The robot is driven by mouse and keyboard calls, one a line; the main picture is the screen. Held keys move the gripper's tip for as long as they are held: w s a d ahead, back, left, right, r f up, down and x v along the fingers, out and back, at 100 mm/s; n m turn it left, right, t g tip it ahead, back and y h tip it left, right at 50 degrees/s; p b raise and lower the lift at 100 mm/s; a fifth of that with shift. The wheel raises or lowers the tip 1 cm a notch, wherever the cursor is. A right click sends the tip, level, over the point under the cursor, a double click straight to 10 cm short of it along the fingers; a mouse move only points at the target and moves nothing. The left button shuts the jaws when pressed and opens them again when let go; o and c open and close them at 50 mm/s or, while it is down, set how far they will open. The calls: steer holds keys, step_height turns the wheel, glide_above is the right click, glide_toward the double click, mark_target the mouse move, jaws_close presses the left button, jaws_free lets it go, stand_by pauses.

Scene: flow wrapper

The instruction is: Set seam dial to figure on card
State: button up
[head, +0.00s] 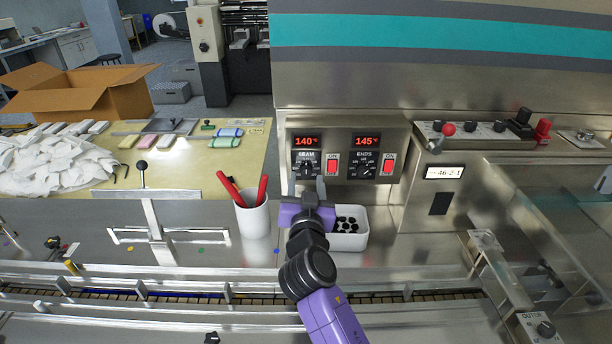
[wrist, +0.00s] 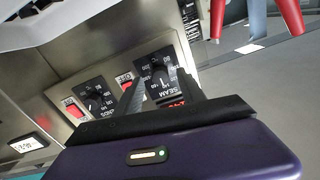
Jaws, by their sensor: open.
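The seam dial (head: 307,170) is a black knob on a metal control box, marked SEAM, under a red display (head: 306,142) reading 140 °C. In the wrist view the seam dial (wrist: 160,82) appears turned over, between and beyond my fingers. My purple gripper (head: 306,187) is open and empty just in front of and below the dial, one finger to each side; in the wrist view its fingers (wrist: 158,92) seem apart from the knob. A small pale card (head: 257,126) lies on the yellow table; its writing is too small to read.
The ENDS dial (head: 366,171) sits to the right, under a display (head: 366,142) reading 145 °C. Red switches (head: 332,167) flank the dials. A white cup (head: 253,216) with red-handled tools and a white bin (head: 350,238) of black pieces stand close below.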

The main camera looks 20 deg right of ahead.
steer(key=shift+x, duration=0.95)
steer(key=shift+c, duration=0.2)
jaws_close()
steer(key=shift+f+n, duration=0.1)
steer(key=shift+n, duration=0.3)
steer(key=n+b, duration=0.1)
steer(key=n, duration=0.2)
steer(key=shift+n, duration=2.5)
